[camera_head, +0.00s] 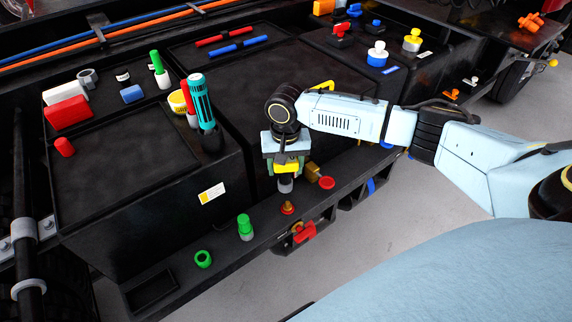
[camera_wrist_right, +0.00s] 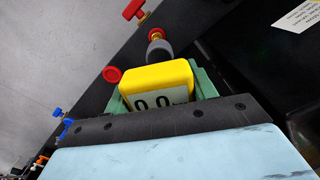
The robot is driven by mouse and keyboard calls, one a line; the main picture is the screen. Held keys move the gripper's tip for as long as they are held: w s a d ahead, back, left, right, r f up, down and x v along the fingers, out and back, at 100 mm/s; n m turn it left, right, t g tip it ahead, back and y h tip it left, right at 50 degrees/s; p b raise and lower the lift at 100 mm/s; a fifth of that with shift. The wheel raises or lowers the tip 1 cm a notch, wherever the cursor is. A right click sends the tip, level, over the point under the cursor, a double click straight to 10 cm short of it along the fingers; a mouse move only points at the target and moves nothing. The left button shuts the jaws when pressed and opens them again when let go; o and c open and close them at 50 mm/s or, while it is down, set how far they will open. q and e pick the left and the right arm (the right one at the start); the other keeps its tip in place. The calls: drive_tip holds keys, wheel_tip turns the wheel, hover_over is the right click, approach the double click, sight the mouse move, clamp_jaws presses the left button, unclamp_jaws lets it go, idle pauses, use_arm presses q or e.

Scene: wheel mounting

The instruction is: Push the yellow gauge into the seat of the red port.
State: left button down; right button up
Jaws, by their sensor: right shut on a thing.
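My right gripper (camera_head: 285,172) is shut on the yellow gauge (camera_head: 287,159), pointing down above the black front ledge. In the right wrist view the yellow gauge (camera_wrist_right: 158,75) sits between green fingers, its display facing the camera. Its grey lower end (camera_wrist_right: 159,48) points away from the hand. The red port (camera_head: 288,207), a brass fitting with a red ring, stands on the ledge in front of the gauge in the head view. In the wrist view the red port (camera_wrist_right: 155,33) shows just past the grey end, partly hidden by it. The head view shows a gap between them. My left gripper is out of view.
A loose-looking red cap (camera_head: 327,183) and a brass block (camera_head: 313,171) are right of the gripper. A green-capped fitting (camera_head: 245,227) and a green ring (camera_head: 203,258) are left along the ledge. A red valve handle (camera_head: 305,232) hangs below the port.

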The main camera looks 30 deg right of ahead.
sight(288, 181)
drive_tip(key=shift+w+d+f, duration=0.1)
drive_tip(key=shift+d+f, duration=0.35)
drive_tip(key=shift+f, duration=0.1)
drive_tip(key=shift+a+r+p, duration=0.1)
drive_tip(key=shift+r+p, duration=0.05)
drive_tip(key=shift+p, duration=0.6)
drive_tip(key=shift+f+b, duration=1.25)
drive_tip(key=shift+f, duration=1.8)
drive_tip(key=shift+f, duration=0.2)
drive_tip(key=shift+f+b, duration=0.55)
drive_tip(key=shift+f, duration=0.9)
drive_tip(key=shift+f, duration=0.1)
